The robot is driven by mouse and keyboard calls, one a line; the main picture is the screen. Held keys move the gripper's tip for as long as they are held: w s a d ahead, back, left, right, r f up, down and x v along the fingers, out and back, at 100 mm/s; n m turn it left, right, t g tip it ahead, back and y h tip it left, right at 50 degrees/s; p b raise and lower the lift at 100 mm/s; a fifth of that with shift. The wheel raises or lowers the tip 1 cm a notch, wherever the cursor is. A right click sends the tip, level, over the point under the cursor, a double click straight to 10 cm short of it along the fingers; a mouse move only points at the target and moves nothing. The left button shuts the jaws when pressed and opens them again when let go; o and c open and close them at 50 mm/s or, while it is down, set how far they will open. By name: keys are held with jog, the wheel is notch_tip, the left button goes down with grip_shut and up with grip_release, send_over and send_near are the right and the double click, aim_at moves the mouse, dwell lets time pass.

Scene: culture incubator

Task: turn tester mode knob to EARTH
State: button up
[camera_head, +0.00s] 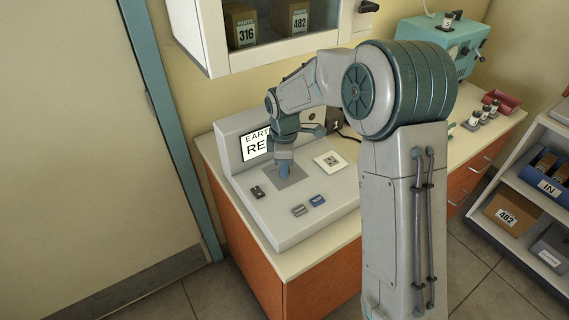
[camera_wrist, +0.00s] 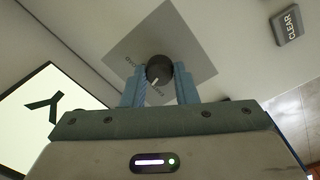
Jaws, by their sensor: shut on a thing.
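The tester (camera_head: 273,210) is a pale console on the counter. Its screen (camera_head: 257,145) reads "EARTH" over "RE", with the rest hidden behind my arm. The mode knob (camera_wrist: 159,69) is dark and round with a pale pointer line. It sits on a grey square plate (camera_wrist: 190,45) with small lettering that I cannot read clearly. My gripper (camera_wrist: 160,88) is shut on the knob, one blue finger at each side. In the head view my gripper (camera_head: 284,174) points down at the grey plate, and the knob is hidden there.
A dark switch (camera_head: 257,192), a grey button (camera_head: 299,210) and a blue button (camera_head: 317,200) are on the tester's top. A white card (camera_head: 330,161) lies at its right. A wall cabinet (camera_head: 270,35) hangs above. Small bottles and a red tray (camera_head: 503,101) stand farther right on the counter.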

jog(key=n+p, duration=0.1)
jog(key=n, duration=0.4)
jog(key=shift+n, duration=0.4)
dwell(0.3)
jog(key=o, duration=1)
notch_tip(320, 180, up, 14)
jog(key=shift+s+d, duration=0.15)
jog(key=shift+s, duration=0.15)
